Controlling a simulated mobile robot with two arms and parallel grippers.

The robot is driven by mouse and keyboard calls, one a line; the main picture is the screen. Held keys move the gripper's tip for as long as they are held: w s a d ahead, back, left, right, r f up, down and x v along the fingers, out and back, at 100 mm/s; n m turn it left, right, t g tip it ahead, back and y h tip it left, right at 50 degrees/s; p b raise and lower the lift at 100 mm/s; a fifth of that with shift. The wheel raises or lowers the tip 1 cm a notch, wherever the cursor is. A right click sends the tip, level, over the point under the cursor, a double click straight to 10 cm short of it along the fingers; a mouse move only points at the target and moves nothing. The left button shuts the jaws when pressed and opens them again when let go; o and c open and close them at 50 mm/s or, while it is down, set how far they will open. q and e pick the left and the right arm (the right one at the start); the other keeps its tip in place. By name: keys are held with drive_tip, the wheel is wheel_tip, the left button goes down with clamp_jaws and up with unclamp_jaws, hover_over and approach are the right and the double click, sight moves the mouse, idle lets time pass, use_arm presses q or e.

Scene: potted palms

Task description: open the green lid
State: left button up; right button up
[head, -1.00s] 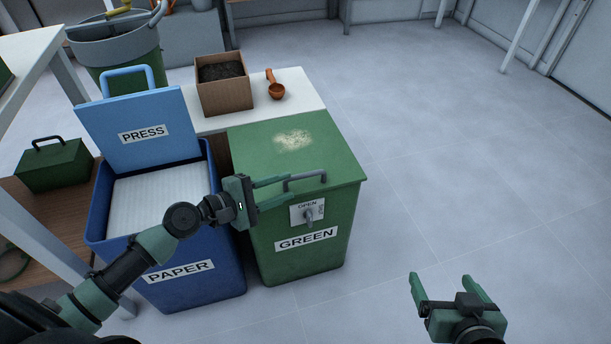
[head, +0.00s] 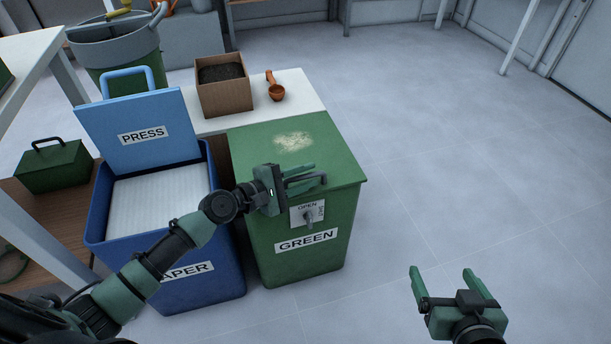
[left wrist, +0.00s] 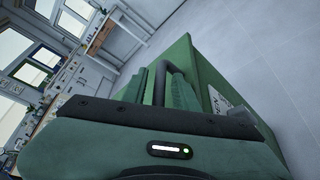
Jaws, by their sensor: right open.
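The green bin (head: 300,262) marked GREEN stands right of the blue bin, its green lid (head: 255,150) lying shut on top. A grey bar handle (head: 322,180) sits at the lid's front edge. Below it, a small grey knob (head: 309,217) sits on a plate reading OPEN. My left gripper (head: 308,176) is at the handle, fingers apart, one on each side of the bar. The left wrist view shows the handle (left wrist: 159,82) between the fingers; firm contact is not clear. My right gripper (head: 442,272) is open and empty over the floor at lower right.
The blue bin (head: 100,215) has its PRESS lid (head: 140,140) raised. Behind, a white bench (head: 300,95) carries a box of soil (head: 222,92) and an orange scoop (head: 275,88). The floor to the right is clear.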

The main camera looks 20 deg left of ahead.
use_arm(q)
clamp_jaws()
idle(1.2)
